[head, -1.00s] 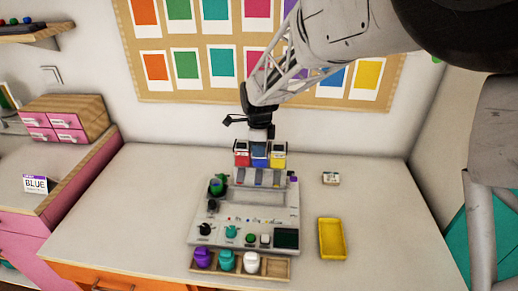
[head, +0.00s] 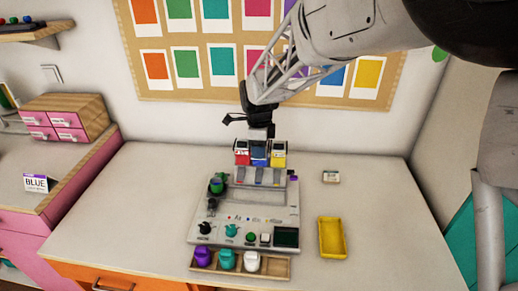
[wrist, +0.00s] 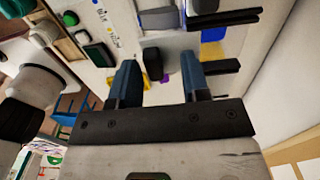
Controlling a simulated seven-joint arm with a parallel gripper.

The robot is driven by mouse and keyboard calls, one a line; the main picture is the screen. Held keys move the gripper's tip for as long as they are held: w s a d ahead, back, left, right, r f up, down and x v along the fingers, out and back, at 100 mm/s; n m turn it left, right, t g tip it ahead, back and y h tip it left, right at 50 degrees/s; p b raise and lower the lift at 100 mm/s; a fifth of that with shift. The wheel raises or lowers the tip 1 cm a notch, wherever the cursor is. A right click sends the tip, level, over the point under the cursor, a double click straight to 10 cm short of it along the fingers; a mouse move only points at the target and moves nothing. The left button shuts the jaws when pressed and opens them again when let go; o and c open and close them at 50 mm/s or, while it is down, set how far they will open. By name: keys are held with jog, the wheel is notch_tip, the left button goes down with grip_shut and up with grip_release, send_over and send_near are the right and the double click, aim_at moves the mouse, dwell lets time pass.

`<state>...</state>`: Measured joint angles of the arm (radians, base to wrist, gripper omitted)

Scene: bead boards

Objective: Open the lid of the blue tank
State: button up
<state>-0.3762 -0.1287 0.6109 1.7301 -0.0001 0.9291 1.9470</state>
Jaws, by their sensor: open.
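The blue tank (head: 259,154) stands at the back of the grey bead machine (head: 243,212), between the red tank (head: 242,154) and the yellow tank (head: 278,155). My gripper (head: 258,133) points down just above the blue tank and partly hides its top. In the wrist view my gripper (wrist: 162,78) is open, with its two fingers well apart. A dark block (wrist: 152,62) shows between the fingers; I cannot tell whether it is a lid or whether a finger touches it. A blue surface (wrist: 213,34) shows beyond the right finger.
Purple, teal and white pieces sit in a wooden tray (head: 281,268) at the machine's front. A yellow tray (head: 332,239) and a small labelled box (head: 331,176) lie to the right. The red and yellow tanks stand close beside the blue one. The table's left side is clear.

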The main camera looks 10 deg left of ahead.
jog(key=shift+r, duration=3.75)
jog(key=shift+s, duration=0.3)
jog(key=shift+f, duration=0.15)
jog(key=shift+f, duration=3.8)
grip_shut()
